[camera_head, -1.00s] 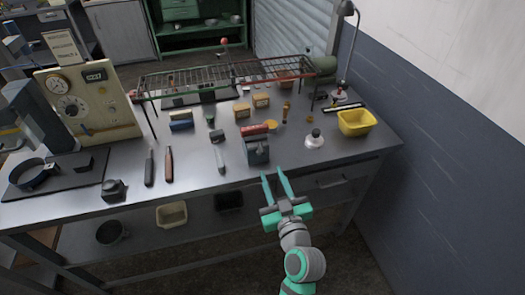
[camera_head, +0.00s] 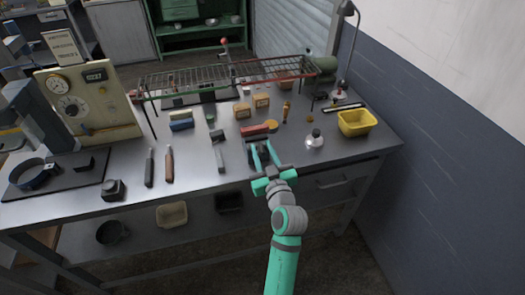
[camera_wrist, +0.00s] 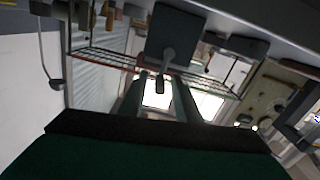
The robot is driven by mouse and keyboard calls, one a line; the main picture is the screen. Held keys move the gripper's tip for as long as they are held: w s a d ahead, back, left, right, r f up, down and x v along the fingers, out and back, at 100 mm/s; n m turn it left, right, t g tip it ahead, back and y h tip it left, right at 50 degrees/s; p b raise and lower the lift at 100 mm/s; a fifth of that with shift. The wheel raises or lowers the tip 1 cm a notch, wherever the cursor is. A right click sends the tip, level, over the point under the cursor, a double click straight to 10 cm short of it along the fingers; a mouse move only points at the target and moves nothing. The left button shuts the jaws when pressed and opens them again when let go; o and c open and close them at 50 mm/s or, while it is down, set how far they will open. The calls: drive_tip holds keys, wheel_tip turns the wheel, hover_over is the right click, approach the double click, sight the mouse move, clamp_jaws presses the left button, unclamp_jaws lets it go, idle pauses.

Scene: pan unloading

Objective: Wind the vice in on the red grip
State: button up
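The vice is a dark grey block near the table's front edge, largely behind my gripper in the head view. In the wrist view the vice (camera_wrist: 178,32) hangs at the top, with a grey crank handle (camera_wrist: 167,60) on its near face. The red grip (camera_head: 254,129) lies at the vice's far side; I cannot tell whether the jaws touch it. My gripper (camera_head: 262,146) is at the vice's front. In the wrist view its two fingers (camera_wrist: 163,92) stand apart on either side of the crank handle, with light between them.
A wire rack (camera_head: 230,75) spans the back of the table. A white-based knob (camera_head: 314,139) and yellow bin (camera_head: 356,122) stand right. Dark-handled tools (camera_head: 169,165) lie left, with a dialled machine (camera_head: 85,105) beyond.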

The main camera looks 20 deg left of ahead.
clamp_jaws()
drive_tip(key=shift+m, duration=0.3)
